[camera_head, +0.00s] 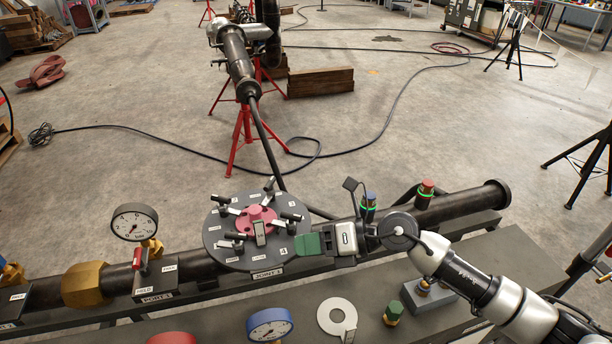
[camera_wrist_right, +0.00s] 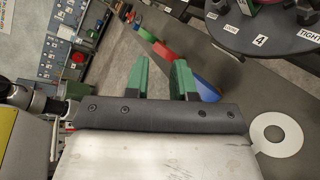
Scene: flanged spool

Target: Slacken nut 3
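The flange (camera_wrist_right: 235,35) also shows at upper right in the right wrist view, with "4" and "TIGHT" labels. My right gripper (camera_head: 308,244) is at the flange's right edge. In the right wrist view its green fingers (camera_wrist_right: 162,75) are apart with nothing between them. My left gripper is not in view.
A pipe (camera_head: 455,207) runs along the bench, with a white-faced gauge (camera_head: 134,223) left of the flange. Two green-ringed buttons (camera_head: 425,193) stand at right. A blue gauge (camera_head: 269,324) and a white ring (camera_head: 328,312) are in front.

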